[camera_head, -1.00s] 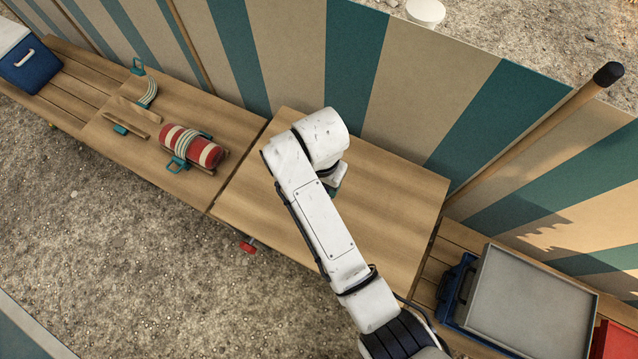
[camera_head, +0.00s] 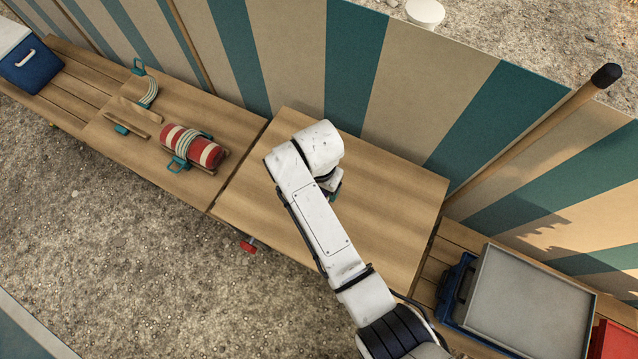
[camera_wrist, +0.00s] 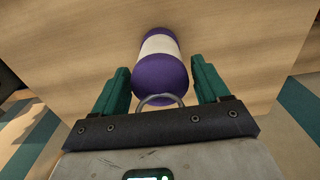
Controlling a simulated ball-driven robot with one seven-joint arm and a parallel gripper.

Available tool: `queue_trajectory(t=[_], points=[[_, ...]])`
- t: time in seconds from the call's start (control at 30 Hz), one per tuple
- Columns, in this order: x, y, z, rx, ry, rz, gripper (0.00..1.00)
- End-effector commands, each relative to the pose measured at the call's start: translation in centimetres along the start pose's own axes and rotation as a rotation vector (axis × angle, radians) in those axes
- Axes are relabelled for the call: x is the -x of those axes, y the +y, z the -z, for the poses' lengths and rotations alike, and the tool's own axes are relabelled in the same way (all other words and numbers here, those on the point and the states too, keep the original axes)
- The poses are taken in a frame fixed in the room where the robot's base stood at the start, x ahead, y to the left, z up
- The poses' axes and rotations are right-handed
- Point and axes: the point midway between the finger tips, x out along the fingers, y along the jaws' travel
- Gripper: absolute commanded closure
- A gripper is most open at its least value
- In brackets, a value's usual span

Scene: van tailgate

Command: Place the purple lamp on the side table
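The purple lamp (camera_wrist: 160,75) has a rounded purple body, a white band round its middle and a thin wire handle at its near end. In the wrist view it lies between the two green fingers of my gripper (camera_wrist: 160,80). The fingers are apart, with a slim gap on each side of the lamp. In the head view the lamp is hidden behind my arm, and only a bit of a green finger (camera_head: 336,190) shows over the wooden top (camera_head: 390,215). I cannot tell which surface is the side table.
A red-and-white striped roll (camera_head: 205,153) and teal straps lie on the left wooden top (camera_head: 110,135). A blue cooler (camera_head: 32,66) stands far left. A grey tray (camera_head: 530,308) is at right. A striped windbreak (camera_head: 410,90) with a pole (camera_head: 530,135) runs behind. A white round object (camera_head: 426,12) stands beyond it.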

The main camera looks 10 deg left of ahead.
Motion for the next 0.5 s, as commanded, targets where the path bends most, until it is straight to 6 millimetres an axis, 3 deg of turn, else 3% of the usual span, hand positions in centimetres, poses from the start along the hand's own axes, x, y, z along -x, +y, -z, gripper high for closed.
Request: queue_trajectory(t=[0.1, 0.37, 0.5], points=[[0.0, 0.0, 0.0, 0.000, 0.000, 0.000, 0.14], [0.2, 0.0, 0.0, 0.000, 0.000, 0.000, 0.14], [1.3, -0.1, 0.1, 0.000, 0.002, 0.003, 0.14]])
